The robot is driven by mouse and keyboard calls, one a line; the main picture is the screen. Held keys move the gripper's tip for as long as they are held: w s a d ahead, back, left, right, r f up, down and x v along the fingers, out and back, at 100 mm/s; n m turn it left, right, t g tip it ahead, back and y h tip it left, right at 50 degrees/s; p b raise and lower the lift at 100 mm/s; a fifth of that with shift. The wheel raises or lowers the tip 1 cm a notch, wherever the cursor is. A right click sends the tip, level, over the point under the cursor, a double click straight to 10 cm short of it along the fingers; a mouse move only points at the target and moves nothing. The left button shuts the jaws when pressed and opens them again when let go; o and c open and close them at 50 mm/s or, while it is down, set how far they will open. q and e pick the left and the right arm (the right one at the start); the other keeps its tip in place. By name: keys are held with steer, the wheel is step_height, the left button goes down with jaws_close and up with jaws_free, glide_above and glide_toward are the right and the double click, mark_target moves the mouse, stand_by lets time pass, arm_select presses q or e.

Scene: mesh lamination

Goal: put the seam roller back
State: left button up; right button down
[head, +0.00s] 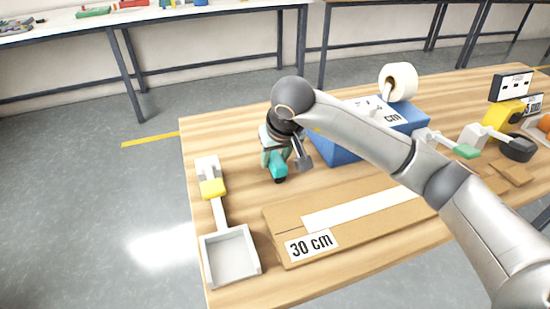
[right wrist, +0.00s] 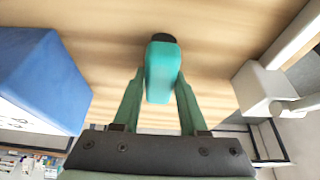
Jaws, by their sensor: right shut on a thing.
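The seam roller appears to be the teal piece with a black end (head: 277,165); it also shows in the right wrist view (right wrist: 161,75). My right gripper (head: 270,142) is shut on its teal part, with one finger on each side in the right wrist view (right wrist: 158,92). The black end points away from the gripper, down toward the wooden table (head: 345,185). I cannot tell whether it touches the tabletop. My wrist hides part of the grip in the head view. My left gripper is not in view.
A cardboard board labelled 30 cm (head: 355,239) lies in front. A blue box (head: 340,149) is behind my arm. A white tape roll (head: 398,82) is behind.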

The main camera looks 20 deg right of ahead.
steer(key=shift+f, duration=0.15)
steer(key=shift+f, duration=0.1)
steer(key=shift+c, duration=2.2)
jaws_free()
steer(key=shift+s+r, duration=0.1)
steer(key=shift+r, duration=0.55)
steer(key=p+v, duration=0.1)
steer(key=v, duration=0.8)
steer(key=shift+s+r, duration=0.15)
steer(key=shift+r, duration=0.2)
steer(key=shift+s+r, duration=0.35)
steer(key=shift+r, duration=0.3)
